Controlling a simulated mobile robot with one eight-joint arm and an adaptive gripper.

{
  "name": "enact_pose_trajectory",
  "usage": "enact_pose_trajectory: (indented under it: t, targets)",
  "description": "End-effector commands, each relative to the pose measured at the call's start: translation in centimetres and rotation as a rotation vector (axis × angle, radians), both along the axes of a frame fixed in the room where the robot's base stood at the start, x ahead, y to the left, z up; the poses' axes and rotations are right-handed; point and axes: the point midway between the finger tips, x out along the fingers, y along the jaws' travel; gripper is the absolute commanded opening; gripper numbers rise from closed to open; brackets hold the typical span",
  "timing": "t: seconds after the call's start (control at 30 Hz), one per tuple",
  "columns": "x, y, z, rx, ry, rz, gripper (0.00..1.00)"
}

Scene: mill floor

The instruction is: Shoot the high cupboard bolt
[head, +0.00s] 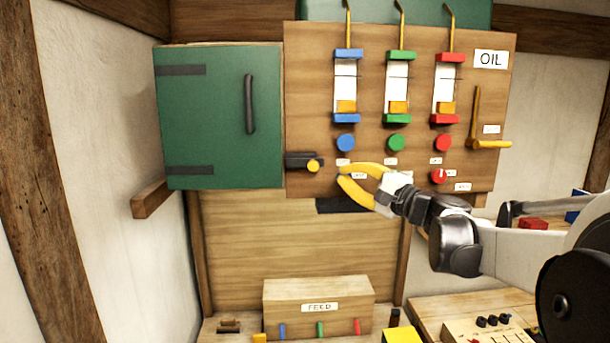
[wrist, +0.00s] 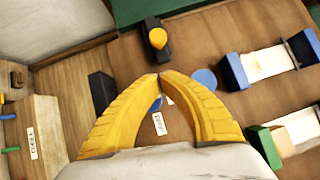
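The green cupboard door (head: 210,115) is closed, with a dark upright handle (head: 249,104). To its right, on the wooden panel, sits a black bolt (head: 296,160) with a yellow knob (head: 313,166). The bolt lies level near the door's edge; I cannot tell whether it reaches behind the door or frame. My gripper (head: 342,174) has yellow fingers, tips together and empty, just right of and slightly below the knob. In the wrist view the fingertips (wrist: 160,76) are apart from the knob (wrist: 158,38), which is above them. Nothing is between the tips.
The panel (head: 372,40) carries blue, green and red sliders and round buttons close to my gripper, plus a yellow lever (head: 490,144) at right. A dark slot (head: 342,205) is below. A FEED box (head: 318,293) stands lower down. Space before the cupboard door is clear.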

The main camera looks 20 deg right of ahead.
Motion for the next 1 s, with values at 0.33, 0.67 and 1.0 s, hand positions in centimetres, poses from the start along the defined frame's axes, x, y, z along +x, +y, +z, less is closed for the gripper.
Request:
enact_pose_trajectory:
  t: [0.33, 0.67, 1.0]
  targets:
    - [1.9, 3.5, 0.7, 0.0, 0.0, 0.001, 0.0]
    - [2.0, 3.6, 0.6, 0.0, 0.0, 0.0, 0.0]
    - [3.3, 7.7, 0.5, -0.001, 0.0, 0.003, 0.0]
